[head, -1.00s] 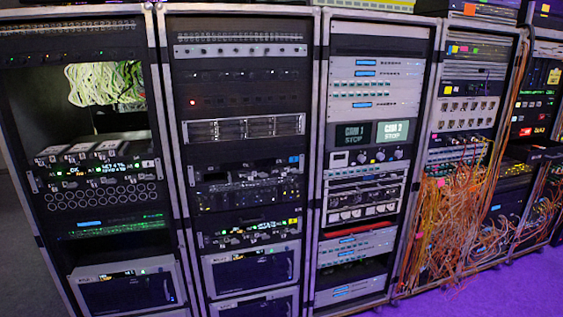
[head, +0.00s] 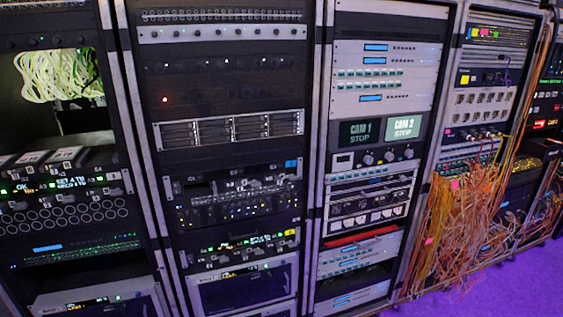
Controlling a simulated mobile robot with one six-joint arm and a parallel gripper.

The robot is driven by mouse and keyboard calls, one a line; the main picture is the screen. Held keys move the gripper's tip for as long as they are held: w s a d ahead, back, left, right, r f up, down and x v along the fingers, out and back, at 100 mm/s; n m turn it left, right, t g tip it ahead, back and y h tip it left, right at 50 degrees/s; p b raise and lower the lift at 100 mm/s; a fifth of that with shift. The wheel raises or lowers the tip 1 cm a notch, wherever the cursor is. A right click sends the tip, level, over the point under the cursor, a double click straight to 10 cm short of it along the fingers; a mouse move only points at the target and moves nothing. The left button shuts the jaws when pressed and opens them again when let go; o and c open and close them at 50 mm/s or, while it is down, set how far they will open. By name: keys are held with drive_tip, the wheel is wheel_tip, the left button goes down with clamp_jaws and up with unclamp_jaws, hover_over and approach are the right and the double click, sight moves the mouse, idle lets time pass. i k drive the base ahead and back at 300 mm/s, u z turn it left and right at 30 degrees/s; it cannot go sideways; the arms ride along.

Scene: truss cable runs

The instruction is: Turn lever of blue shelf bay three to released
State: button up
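I cannot pick out a blue shelf or a lever in the head view. A row of dark equipment racks with grey frames fills the view. No bay numbers are readable. My gripper is not in view.
Loose orange and pink cables (head: 465,225) spill from the fourth rack down to the purple floor (head: 500,290). Pale cables (head: 58,75) bunch in an opening in the left rack. Free floor shows only at the lower right.

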sight(291, 177)
drive_tip(key=i, duration=1.15)
drive_tip(key=u, duration=0.6)
